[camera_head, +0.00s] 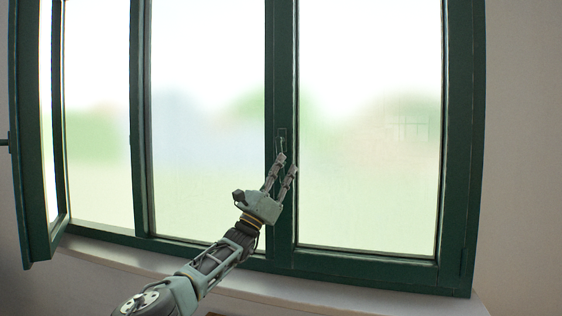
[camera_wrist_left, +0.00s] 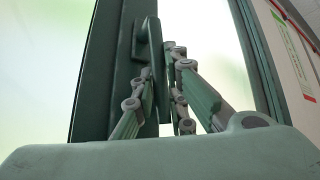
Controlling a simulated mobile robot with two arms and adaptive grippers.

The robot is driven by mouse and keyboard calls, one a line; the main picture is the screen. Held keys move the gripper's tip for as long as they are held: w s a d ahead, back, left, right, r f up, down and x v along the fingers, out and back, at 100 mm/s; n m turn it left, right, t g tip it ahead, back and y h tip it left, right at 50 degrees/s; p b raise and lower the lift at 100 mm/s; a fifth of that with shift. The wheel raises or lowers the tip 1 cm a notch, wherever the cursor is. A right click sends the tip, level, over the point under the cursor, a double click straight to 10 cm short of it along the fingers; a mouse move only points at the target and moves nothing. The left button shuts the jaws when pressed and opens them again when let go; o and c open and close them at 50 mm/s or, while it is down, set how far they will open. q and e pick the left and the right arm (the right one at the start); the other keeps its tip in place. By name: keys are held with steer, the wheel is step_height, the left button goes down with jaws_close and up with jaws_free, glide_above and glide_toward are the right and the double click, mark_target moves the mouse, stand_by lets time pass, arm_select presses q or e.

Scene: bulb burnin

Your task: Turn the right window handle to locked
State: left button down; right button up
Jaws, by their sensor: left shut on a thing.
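The right window handle (camera_head: 282,141) is on the dark green middle upright between the window panes. In the left wrist view the handle (camera_wrist_left: 154,34) is a dark green lever on a plate, hanging roughly downward along the frame. My left gripper (camera_head: 286,163) reaches up to it from below. In the left wrist view its fingers (camera_wrist_left: 159,65) lie on either side of the lever, shut on it. The fingers hide part of the lever. My right gripper is in neither view.
A green window sash (camera_head: 35,150) at the far left stands swung inward, with a dark handle (camera_head: 4,142) on its edge. A pale sill (camera_head: 150,262) runs below the window. A poster (camera_wrist_left: 290,50) hangs on the right wall.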

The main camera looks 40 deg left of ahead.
arm_select(q)
steer(key=shift+s+a+m+g+h+p, duration=0.1)
steer(key=shift+a+m+g+h+p, duration=0.2)
steer(key=shift+m+h, duration=0.3)
steer(key=shift+a+m+g+h+p, duration=0.15)
steer(key=shift+m+g+h+p, duration=0.25)
steer(key=shift+m, duration=0.3)
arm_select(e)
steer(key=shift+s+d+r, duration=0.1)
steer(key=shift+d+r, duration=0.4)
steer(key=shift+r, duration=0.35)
arm_select(q)
steer(key=c, duration=1.7)
jaws_free()
steer(key=shift+a+f, duration=0.1)
steer(key=shift+a, duration=0.05)
steer(key=shift+c, duration=0.2)
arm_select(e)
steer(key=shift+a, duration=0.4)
arm_select(q)
steer(key=v, duration=1.2)
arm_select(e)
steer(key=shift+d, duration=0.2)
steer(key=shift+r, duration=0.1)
